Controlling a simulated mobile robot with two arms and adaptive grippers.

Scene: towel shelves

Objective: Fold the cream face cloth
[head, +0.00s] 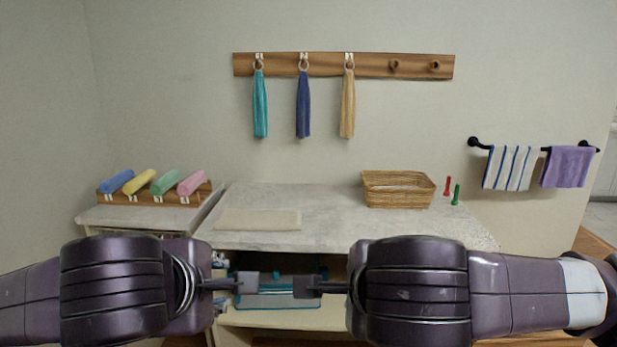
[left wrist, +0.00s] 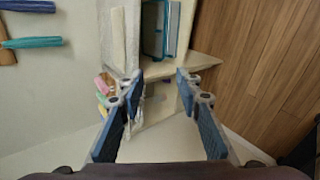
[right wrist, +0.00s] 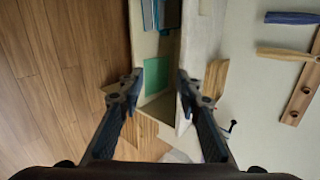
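The cream face cloth (head: 258,220) lies flat on the left part of the counter top in the head view, a long pale rectangle near the front edge. It also shows in the left wrist view (left wrist: 118,40) as a pale strip. My left gripper (head: 246,284) is in front of the counter, below the cloth; the left wrist view (left wrist: 158,82) shows its fingers wide apart with nothing between them. My right gripper (head: 307,286) faces it, just to its right; the right wrist view (right wrist: 158,85) shows its fingers apart and empty. Neither gripper touches the cloth.
A wicker basket (head: 398,189) stands at the counter's back right, beside a red peg (head: 447,186) and a green peg (head: 456,195). Rolled towels sit in a wooden rack (head: 155,194) at left. Towels hang from a wall rail (head: 345,65). The counter's middle (head: 330,215) is clear.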

